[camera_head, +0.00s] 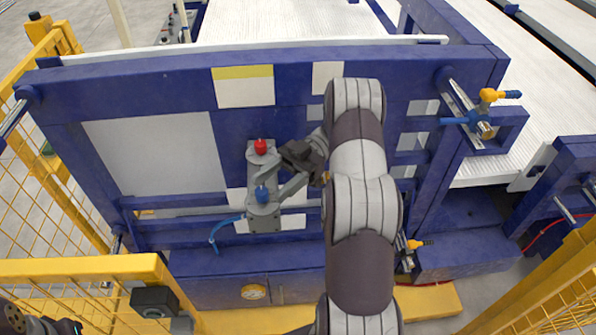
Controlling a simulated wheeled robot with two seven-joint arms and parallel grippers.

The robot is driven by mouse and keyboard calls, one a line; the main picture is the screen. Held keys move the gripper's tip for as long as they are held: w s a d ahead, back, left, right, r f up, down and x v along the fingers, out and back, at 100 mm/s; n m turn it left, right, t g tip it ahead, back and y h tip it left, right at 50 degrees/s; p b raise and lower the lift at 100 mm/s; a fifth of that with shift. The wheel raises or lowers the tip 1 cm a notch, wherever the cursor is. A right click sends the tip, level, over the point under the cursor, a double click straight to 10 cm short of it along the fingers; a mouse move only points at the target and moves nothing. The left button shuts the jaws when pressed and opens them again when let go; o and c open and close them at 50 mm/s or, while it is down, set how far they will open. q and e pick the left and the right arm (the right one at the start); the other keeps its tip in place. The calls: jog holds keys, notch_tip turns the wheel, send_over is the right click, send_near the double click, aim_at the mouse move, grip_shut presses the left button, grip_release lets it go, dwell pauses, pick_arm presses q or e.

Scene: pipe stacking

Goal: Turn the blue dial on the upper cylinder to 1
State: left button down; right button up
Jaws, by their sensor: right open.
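A grey fitting with rounded ends (265,222) is mounted on the front of the blue frame. A red knob (260,147) sits at its upper end and a blue dial (262,194) near its lower end. My right gripper (266,182) is open in front of the fitting, with its fingers pointing left, close to the blue dial. I cannot tell whether a finger touches the dial. The dial's markings are too small to read. My right arm hides the frame to the right of the fitting. My left gripper cannot be made out.
The large blue frame (150,85) carries a grey panel (155,155). A blue hose (222,232) hangs left of the fitting. Yellow-and-blue valve parts (490,96) stick out at the right. Yellow rails (80,268) stand nearer on the left.

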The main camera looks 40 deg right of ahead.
pick_arm(q)
notch_tip(320, 180, up, 3)
jog(key=shift+f+p, duration=0.1)
jog(key=shift+p, duration=0.9)
pick_arm(e)
jog(key=s+d+r, duration=0.3)
jog(key=s, duration=0.2)
jog(key=shift+r, duration=0.3)
jog(key=shift+s, duration=0.1)
